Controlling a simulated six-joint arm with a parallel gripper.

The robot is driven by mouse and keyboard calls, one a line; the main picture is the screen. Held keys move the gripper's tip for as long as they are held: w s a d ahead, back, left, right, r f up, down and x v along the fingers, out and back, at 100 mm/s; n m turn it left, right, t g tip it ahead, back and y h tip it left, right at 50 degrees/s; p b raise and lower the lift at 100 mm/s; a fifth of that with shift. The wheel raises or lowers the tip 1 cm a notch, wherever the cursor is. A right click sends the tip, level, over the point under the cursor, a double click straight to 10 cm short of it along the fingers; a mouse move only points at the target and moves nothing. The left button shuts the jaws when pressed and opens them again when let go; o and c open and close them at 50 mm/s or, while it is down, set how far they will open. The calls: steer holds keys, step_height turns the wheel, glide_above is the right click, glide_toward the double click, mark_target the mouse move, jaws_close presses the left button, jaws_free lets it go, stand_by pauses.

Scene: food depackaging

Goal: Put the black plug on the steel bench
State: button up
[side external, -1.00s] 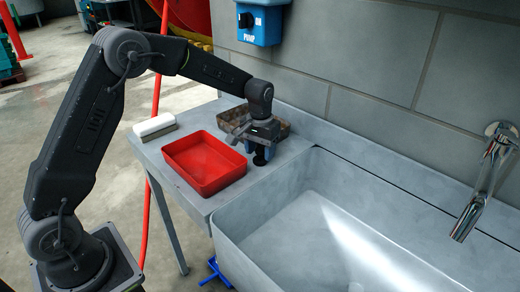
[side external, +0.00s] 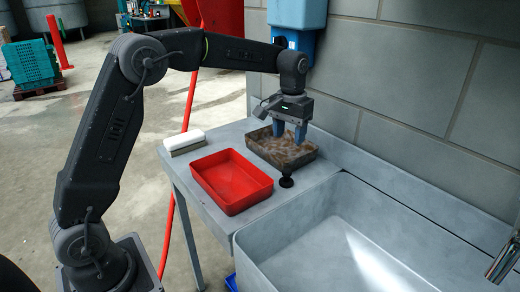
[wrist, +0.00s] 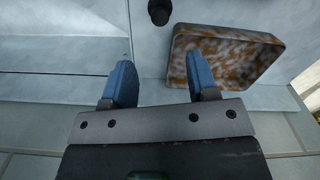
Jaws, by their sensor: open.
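The black plug (side external: 286,181) stands on the steel bench (side external: 328,168), between the mottled brown tray and the sink edge. It also shows at the top of the wrist view (wrist: 158,12), ahead of my fingers and left of the brown tray. My gripper (side external: 289,134) is raised above the bench and the brown tray, with its blue fingers apart and nothing between them. In the wrist view my open fingers (wrist: 161,84) are clear of the plug.
The mottled brown tray (side external: 268,162) is close to the plug. A red tray (side external: 250,203) sits on the bench to its left, with a white-topped block (side external: 184,140) behind. The sink (side external: 310,228) lies to the right. A block wall (side external: 415,100) stands behind.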

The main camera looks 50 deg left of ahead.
steer(key=s+d+r+m+t, duration=0.15)
steer(key=s+r, duration=0.25)
steer(key=s, duration=0.4)
steer(key=s+d+r+t, duration=0.1)
steer(key=s+r+t, duration=0.15)
steer(key=s, duration=0.55)
steer(key=s+d+f+m+t, duration=0.1)
steer(key=s+d+f, duration=0.1)
steer(key=s, duration=1.1)
steer(key=shift+s+f+t, duration=0.15)
steer(key=shift+f+t, duration=0.15)
steer(key=shift+f, duration=0.35)
